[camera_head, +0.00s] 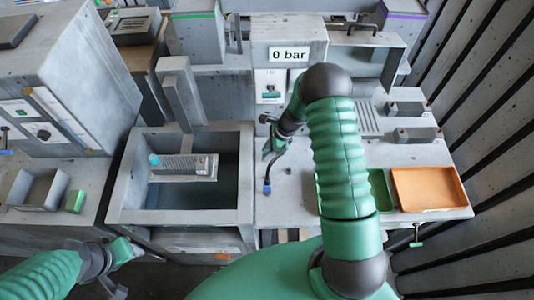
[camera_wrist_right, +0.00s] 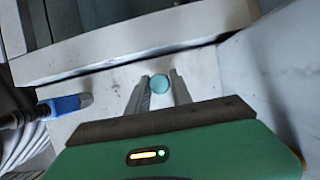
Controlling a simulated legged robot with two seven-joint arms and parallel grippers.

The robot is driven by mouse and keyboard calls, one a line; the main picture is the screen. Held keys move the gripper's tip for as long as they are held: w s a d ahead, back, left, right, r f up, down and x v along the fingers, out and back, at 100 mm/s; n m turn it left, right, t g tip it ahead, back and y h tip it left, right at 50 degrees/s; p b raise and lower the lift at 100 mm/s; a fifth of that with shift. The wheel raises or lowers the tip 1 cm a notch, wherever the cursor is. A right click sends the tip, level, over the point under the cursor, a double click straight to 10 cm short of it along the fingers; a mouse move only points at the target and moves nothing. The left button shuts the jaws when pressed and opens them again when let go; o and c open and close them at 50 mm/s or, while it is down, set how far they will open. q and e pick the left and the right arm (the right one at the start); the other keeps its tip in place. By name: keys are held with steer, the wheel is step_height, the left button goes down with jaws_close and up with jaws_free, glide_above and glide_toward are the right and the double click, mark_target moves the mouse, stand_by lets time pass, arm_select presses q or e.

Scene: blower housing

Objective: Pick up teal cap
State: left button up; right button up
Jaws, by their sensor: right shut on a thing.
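A round teal cap (camera_wrist_right: 158,85) shows in the right wrist view, between the two fingertips of my right gripper (camera_wrist_right: 159,83). The fingers are shut on it, over a pale grey surface. In the head view my right gripper (camera_head: 272,147) is small and partly hidden by its own wrist, beside the grey basin, and the cap in it cannot be made out. My left gripper (camera_head: 116,289) is low at the left in the head view, partly cut off by its arm, and its finger opening is unclear.
A grey basin (camera_head: 122,190) has a ribbed grey part (camera_head: 185,167) with a teal end across it. A blue-tipped hose (camera_head: 267,186) lies beside the right gripper; its blue connector (camera_wrist_right: 66,104) shows in the wrist view. An orange tray (camera_head: 428,189) sits at right.

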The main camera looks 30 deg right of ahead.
steer(key=shift+a, duration=0.1)
jaws_close()
steer(key=shift+a+r, duration=0.1)
steer(key=shift+w+r, duration=0.1)
steer(key=shift+r, duration=0.4)
step_height(320, 180, up, 2)
steer(key=shift+r+b, duration=0.1)
steer(key=shift+b, duration=0.5)
steer(key=s+d+b, duration=0.1)
steer(key=s+d, duration=0.2)
steer(key=d, duration=0.2)
steer(key=s+d+b, duration=0.2)
steer(key=s+d, duration=0.1)
steer(key=d, duration=0.2)
steer(key=s+d+b, duration=0.2)
steer(key=s+d, duration=0.1)
steer(key=d, duration=0.2)
steer(key=shift+s+d+r, duration=0.1)
steer(key=shift+s+d, duration=0.15)
steer(key=shift+d, duration=0.1)
steer(key=shift+a, duration=0.1)
